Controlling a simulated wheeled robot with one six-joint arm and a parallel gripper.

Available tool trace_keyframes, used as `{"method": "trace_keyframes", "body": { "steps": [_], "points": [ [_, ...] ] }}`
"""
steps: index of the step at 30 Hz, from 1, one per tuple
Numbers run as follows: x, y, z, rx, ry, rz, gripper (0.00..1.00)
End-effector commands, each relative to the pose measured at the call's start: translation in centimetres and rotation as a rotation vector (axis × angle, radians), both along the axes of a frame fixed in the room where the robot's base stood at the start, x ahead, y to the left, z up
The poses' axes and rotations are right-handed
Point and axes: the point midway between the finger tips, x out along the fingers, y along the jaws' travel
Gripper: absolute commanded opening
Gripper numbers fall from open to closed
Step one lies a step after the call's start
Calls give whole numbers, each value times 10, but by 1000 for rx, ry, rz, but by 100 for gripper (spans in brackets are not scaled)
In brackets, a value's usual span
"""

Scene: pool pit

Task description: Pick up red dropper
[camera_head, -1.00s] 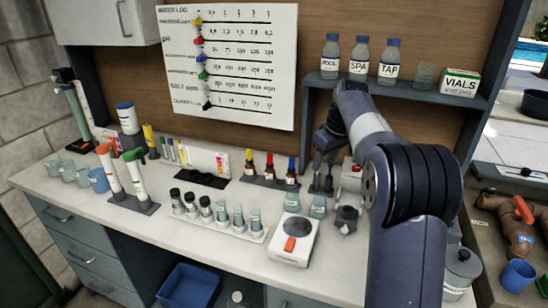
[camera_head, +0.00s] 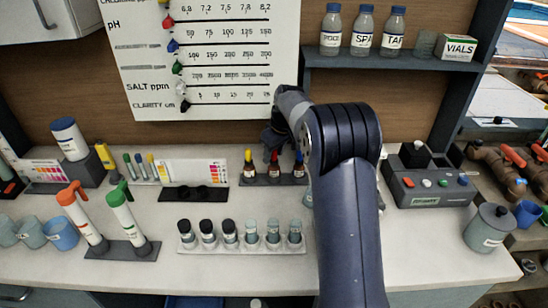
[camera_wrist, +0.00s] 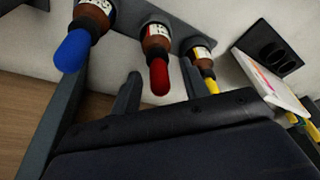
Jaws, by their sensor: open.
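The red dropper is a brown bottle with a red bulb, the middle one of three; it shows in the head view (camera_head: 273,170) and in the wrist view (camera_wrist: 158,66). In the wrist view the blue dropper (camera_wrist: 76,44) is to its left and the yellow dropper (camera_wrist: 204,62) to its right. All three are in a dark holder (camera_head: 286,181). My gripper (camera_wrist: 160,80) is open and empty. In the wrist view the red bulb appears between its two fingers, with no contact visible. In the head view my gripper (camera_head: 277,138) is above the droppers, partly hidden by my arm.
A rack of several vials (camera_head: 241,250) stands in front of the droppers. A dark stand (camera_head: 193,194) with a colour chart is to the left. A grey control box (camera_head: 430,188) is to the right. The back wall with a chart board rises close behind.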

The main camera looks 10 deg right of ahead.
Motion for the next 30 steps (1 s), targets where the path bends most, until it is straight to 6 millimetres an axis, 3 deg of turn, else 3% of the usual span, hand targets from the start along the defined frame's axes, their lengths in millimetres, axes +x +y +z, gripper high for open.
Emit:
{"method": "trace_keyframes", "body": {
  "steps": [5, 15, 30],
  "points": [
    [0, 0, 0, 0, 0, 0, 42],
    [0, 0, 0, 0, 0, 0, 14],
    [-1, 0, 3, 0, -2, 0, 13]
  ]
}}
